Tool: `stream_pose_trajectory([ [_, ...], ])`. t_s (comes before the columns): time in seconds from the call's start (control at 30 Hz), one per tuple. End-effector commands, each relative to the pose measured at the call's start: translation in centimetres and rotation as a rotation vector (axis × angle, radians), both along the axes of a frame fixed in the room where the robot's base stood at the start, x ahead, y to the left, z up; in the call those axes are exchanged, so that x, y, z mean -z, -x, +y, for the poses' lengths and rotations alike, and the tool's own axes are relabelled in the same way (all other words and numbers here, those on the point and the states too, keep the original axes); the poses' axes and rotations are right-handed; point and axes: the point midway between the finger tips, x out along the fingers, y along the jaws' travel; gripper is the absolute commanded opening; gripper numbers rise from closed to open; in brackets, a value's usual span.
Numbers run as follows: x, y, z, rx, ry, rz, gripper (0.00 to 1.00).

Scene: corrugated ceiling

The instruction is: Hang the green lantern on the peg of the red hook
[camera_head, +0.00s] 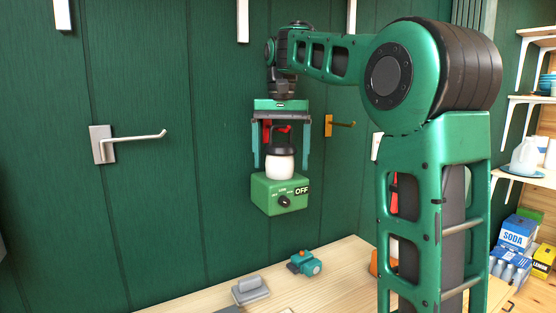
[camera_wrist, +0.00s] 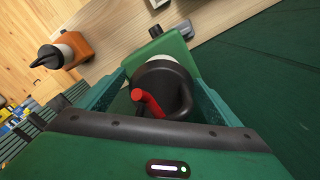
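The green lantern (camera_head: 275,195) has a green base marked OFF, a white globe and a black top with a handle. It is upright in the air near the green wall, above the table. My gripper (camera_head: 281,163) points down around its upper part, with a finger on each side and visible gaps to the globe. The red hook (camera_head: 284,128) shows between the fingers at the handle. In the wrist view, the red peg (camera_wrist: 138,95) ends in a knob over the lantern's black top (camera_wrist: 163,85). The handle seems to be on the peg, but their contact is partly hidden.
A silver hook (camera_head: 130,140) is on the wall at left, a brass hook (camera_head: 338,125) just right of my gripper. The wooden table (camera_head: 345,265) below holds a teal object (camera_head: 304,263), a grey object (camera_head: 250,290) and an orange lantern (camera_wrist: 70,50). Shelves stand at right.

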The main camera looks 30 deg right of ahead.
Motion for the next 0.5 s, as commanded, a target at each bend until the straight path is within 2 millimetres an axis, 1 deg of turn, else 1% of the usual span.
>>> stream_pose_trajectory([
  [0.07,0.1,0.0,0.0,0.000,0.000,0.002,0.87],
  [0.17,-0.4,-0.1,0.0,0.000,-0.001,0.001,0.87],
  [0.27,-1.5,-0.1,0.0,0.000,0.000,-0.001,0.87],
  [0.5,-5.1,-0.2,0.0,0.000,0.001,-0.001,0.87],
])
